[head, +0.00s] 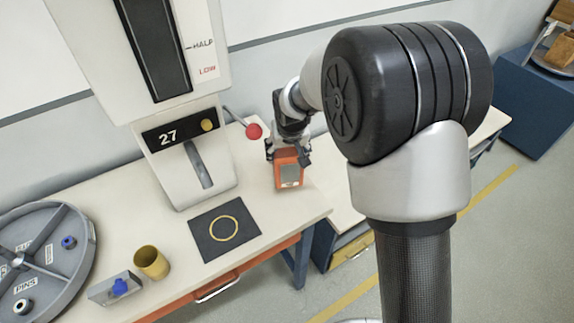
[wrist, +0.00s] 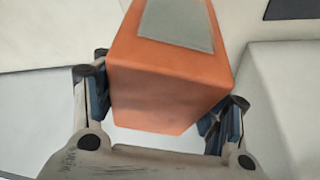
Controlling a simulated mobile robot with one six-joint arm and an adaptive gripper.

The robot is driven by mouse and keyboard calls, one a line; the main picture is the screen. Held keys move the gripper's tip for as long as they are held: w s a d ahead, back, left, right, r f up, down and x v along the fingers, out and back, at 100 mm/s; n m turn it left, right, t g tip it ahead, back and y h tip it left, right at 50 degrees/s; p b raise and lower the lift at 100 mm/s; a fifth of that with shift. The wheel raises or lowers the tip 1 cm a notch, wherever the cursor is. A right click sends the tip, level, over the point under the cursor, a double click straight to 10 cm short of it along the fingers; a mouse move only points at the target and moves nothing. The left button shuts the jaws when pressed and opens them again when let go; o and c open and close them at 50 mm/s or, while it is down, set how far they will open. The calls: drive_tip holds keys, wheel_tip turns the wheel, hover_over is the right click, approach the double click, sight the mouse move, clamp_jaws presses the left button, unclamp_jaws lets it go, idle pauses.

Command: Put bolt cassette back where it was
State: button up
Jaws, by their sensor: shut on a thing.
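The bolt cassette (head: 289,170) is an orange box with a grey panel on one face. My gripper (head: 287,152) is shut on it, near the right end of the white bench. In the wrist view the cassette (wrist: 165,95) fills the space between the two blue-padded fingers of my gripper (wrist: 160,115). Whether its underside touches the bench top or hangs just above it, I cannot tell. My arm hides part of the bench behind and to the right.
A white machine (head: 190,165) marked 27 with a red-knobbed lever (head: 253,131) stands left of the cassette. A dark mat (head: 205,243) with a yellow ring, a brass cup (head: 152,262), a grey block (head: 104,291) and a round grey tray (head: 75,217) lie further left.

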sight(289, 151)
drive_tip(key=shift+f+b, duration=0.65)
drive_tip(key=shift+f, duration=1.5)
drive_tip(key=shift+f, duration=0.25)
drive_tip(key=o, duration=1.3)
drive_tip(key=shift+c, duration=0.2)
drive_tip(key=p+v, duration=0.3)
drive_tip(key=v, duration=0.9)
drive_tip(key=shift+r, duration=0.25)
